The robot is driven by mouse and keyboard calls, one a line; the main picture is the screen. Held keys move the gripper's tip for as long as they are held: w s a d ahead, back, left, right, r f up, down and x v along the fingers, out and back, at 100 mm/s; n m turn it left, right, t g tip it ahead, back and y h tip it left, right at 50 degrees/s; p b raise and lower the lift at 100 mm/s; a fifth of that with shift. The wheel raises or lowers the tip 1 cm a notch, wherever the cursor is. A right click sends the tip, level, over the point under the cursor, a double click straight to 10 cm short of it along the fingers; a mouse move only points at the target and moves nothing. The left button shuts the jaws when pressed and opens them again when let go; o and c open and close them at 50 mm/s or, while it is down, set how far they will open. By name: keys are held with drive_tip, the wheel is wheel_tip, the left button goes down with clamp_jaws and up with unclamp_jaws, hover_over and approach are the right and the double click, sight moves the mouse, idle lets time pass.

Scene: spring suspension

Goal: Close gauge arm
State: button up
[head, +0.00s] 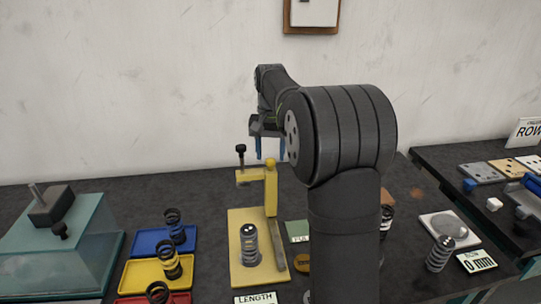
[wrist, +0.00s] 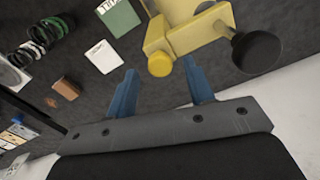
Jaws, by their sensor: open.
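The yellow gauge (head: 271,190) stands on a yellow base plate (head: 237,222) in the middle of the table. Its arm (head: 249,176) reaches left from the post, with a black knob (head: 240,149) on top and a yellow ball on the post. A spring (head: 250,245) stands upright on the plate. My gripper (head: 271,148) is above and behind the gauge, partly hidden by my own arm. In the wrist view my gripper (wrist: 160,82) has its blue fingers apart and empty. The yellow ball (wrist: 160,64) shows just beyond the fingertips, and the black knob (wrist: 257,52) is to the right.
Blue (head: 187,240), yellow (head: 188,271) and red (head: 180,298) trays with springs are on the left, beside a glassy block (head: 60,255). A spring (head: 440,254) and a white dish (head: 464,226) are on the right. The table behind the trays is clear.

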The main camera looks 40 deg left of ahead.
drive_tip(key=shift+f, duration=0.7)
clamp_jaws()
drive_tip(key=shift+d, duration=0.1)
drive_tip(key=s+d, duration=1)
drive_tip(key=shift+s+d, duration=0.35)
drive_tip(key=shift+s, duration=0.05)
